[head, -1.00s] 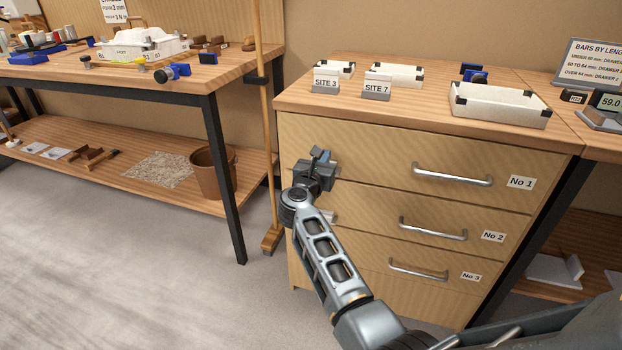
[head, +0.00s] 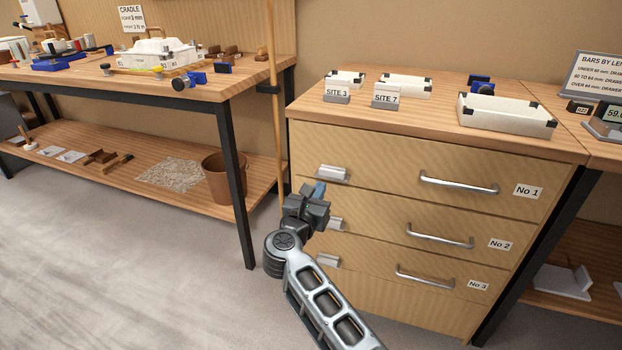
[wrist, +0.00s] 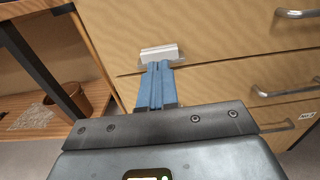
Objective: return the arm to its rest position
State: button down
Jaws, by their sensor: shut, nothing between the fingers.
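My gripper (head: 318,190) is in front of the left side of the drawer cabinet (head: 360,150), about level with the gap between the No 1 and No 2 drawers. In the wrist view its two blue fingers (wrist: 156,86) lie together, shut and empty. Beyond the fingertips is a small pale block-like fitting (wrist: 160,53) on a drawer front. The fingers overlap it in the picture; I cannot tell how far apart they are. My arm reaches up from the bottom of the head view.
All three drawers look closed, with bar handles (head: 458,184). White trays (head: 507,115) and SITE signs (head: 388,96) stand on top. A workbench (head: 120,90) with a lower shelf and a brown bin (head: 224,178) is at left. The grey floor (head: 120,270) in front is clear.

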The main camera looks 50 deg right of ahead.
jog(key=shift+a, duration=0.15)
jog(key=s+a+r+m+t+y+p, duration=0.3)
jog(key=s+a+m, duration=0.4)
jog(key=s, duration=0.6)
jog(key=s+a+r+m+t+y+p, duration=0.2)
jog(key=s+a+r+m+y, duration=0.3)
jog(key=s+a, duration=0.6)
jog(key=s+a+r+m+t+y+p, duration=0.3)
jog(key=s+a+m+y, duration=0.6)
jog(key=s, duration=0.6)
jog(key=shift+a+r+m+t+p, duration=0.35)
jog(key=shift+a+r+m, duration=0.2)
jog(key=shift+r, duration=0.35)
jog(key=shift+s, duration=0.1)
